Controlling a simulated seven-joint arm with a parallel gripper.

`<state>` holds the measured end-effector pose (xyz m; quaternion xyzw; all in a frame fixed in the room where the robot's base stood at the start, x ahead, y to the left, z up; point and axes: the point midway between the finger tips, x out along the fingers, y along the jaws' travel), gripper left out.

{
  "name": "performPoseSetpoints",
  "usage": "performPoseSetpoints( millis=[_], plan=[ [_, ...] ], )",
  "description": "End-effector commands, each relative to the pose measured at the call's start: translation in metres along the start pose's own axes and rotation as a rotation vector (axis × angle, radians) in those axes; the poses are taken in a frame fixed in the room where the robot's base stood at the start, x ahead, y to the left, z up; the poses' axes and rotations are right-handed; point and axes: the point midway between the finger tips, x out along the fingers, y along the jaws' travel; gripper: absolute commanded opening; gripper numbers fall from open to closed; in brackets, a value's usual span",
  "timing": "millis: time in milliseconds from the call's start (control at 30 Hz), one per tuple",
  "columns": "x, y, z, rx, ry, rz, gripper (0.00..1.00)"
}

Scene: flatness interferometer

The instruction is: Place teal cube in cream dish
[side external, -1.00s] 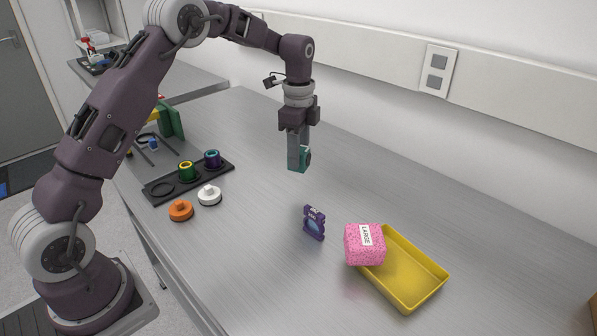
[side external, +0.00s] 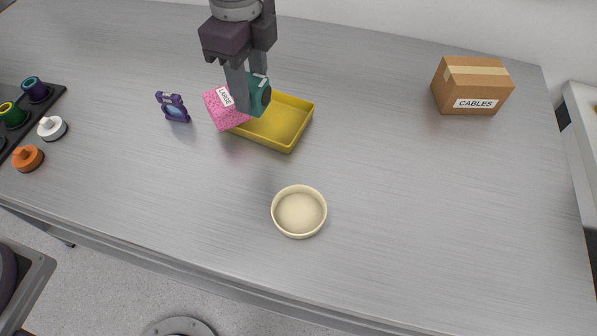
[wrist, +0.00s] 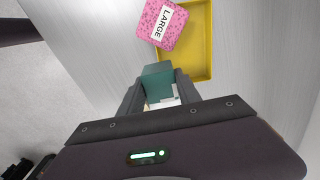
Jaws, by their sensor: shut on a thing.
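The teal cube (side external: 260,96) is held between the fingers of my gripper (side external: 248,98), which is shut on it. In the side view the cube appears in front of the yellow tray and the pink block, held up off the bench. The wrist view also shows the teal cube (wrist: 158,78) between the fingertips (wrist: 160,92), with a pale label on one face. The cream dish (side external: 299,212) is round, shallow and empty. It sits on the bench nearer the front edge, below and right of my gripper in the side view. It is not visible in the wrist view.
A pink block marked LARGE (side external: 224,108) rests against the left rim of the yellow tray (side external: 288,146). A purple holder (side external: 173,107) stands left of it. A cardboard box marked CABLES (side external: 472,86) is at the back right. The bench around the dish is clear.

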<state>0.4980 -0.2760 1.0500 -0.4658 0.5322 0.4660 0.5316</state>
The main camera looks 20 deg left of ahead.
Motion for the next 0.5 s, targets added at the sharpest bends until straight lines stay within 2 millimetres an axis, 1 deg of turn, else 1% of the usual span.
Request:
performPoseSetpoints(
  millis=[33, 100, 200, 300, 367, 433, 500],
  plan=[
    [-0.001, 0.018, -0.029, 0.056, 0.000, -0.001, 0.00],
    [-0.001, 0.043, -0.062, 0.122, 0.000, -0.001, 0.00],
    [-0.002, 0.074, -0.097, 0.195, 0.000, -0.001, 0.00],
    [-0.002, 0.095, -0.117, 0.240, 0.000, -0.002, 0.00],
    [-0.001, 0.102, -0.123, 0.254, -0.001, -0.002, 0.00],
    [0.010, 0.106, -0.125, 0.261, -0.003, 0.002, 0.00],
    [0.028, 0.108, -0.125, 0.262, -0.005, 0.004, 0.00]
  ],
)
